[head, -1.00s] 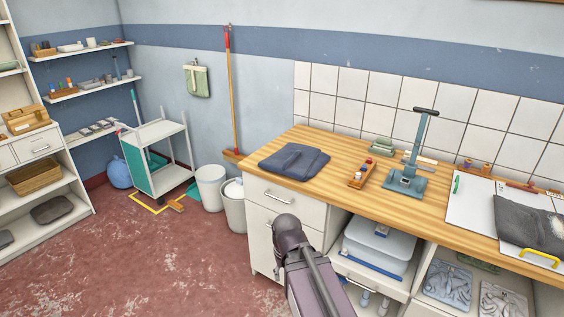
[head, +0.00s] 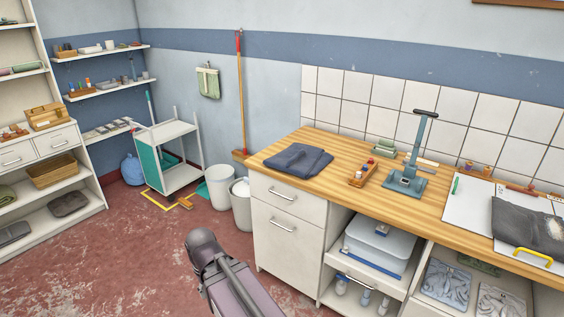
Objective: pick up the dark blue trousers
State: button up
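The dark blue trousers (head: 298,159) lie folded in a flat stack on the left end of the wooden counter (head: 345,147), close to its front edge. Nothing covers them. Part of my arm shows at the bottom of the head view, in front of the cabinet and below the counter, apart from the trousers. My gripper's fingers cannot be made out.
A small wooden tray of bottles (head: 362,173) and a blue-grey press (head: 407,178) stand right of the trousers. A grey garment (head: 528,228) lies further right. White bins (head: 219,187) and a trolley (head: 168,155) stand left of the counter. Open red floor lies in front.

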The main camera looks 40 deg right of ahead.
aim_at(302, 160)
jog(key=u, duration=0.55)
jog(key=k, duration=0.85)
jog(key=z, duration=1.75)
jog(key=i, duration=0.6)
jog(key=u, duration=0.15)
